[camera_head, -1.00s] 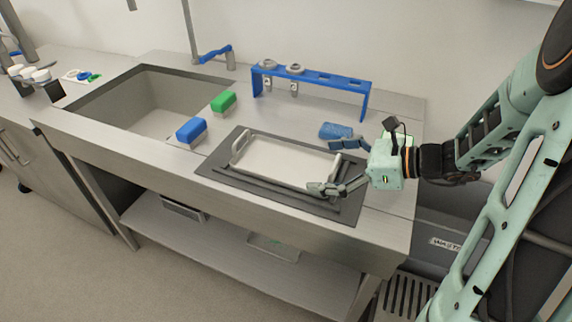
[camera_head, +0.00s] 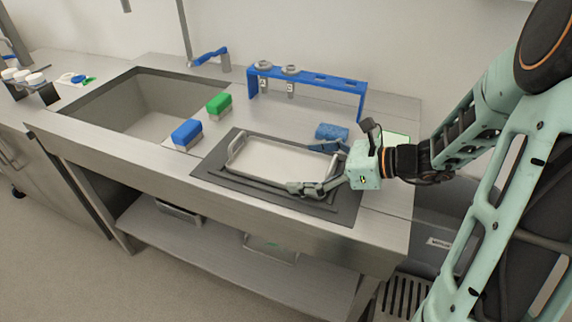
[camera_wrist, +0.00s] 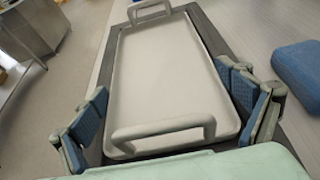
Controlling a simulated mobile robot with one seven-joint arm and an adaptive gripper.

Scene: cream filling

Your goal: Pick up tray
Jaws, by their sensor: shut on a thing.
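The tray (camera_head: 268,158) is a shallow pale metal rectangle with a raised loop handle at each end. It lies on a dark grey mat (camera_head: 222,178) on the steel counter. My gripper (camera_head: 318,168) is at the tray's right end, with one finger on each long side. In the wrist view the tray (camera_wrist: 165,75) runs away from me, its near handle between the blue-padded fingers of my gripper (camera_wrist: 168,112). The fingers are shut on the tray's sides.
A blue sponge (camera_head: 331,131) lies just behind the tray. A blue brush (camera_head: 187,133) and a green brush (camera_head: 219,105) stand to the left, beside the sink (camera_head: 140,112). A blue rack (camera_head: 305,76) stands at the back. The counter's front edge is close to the mat.

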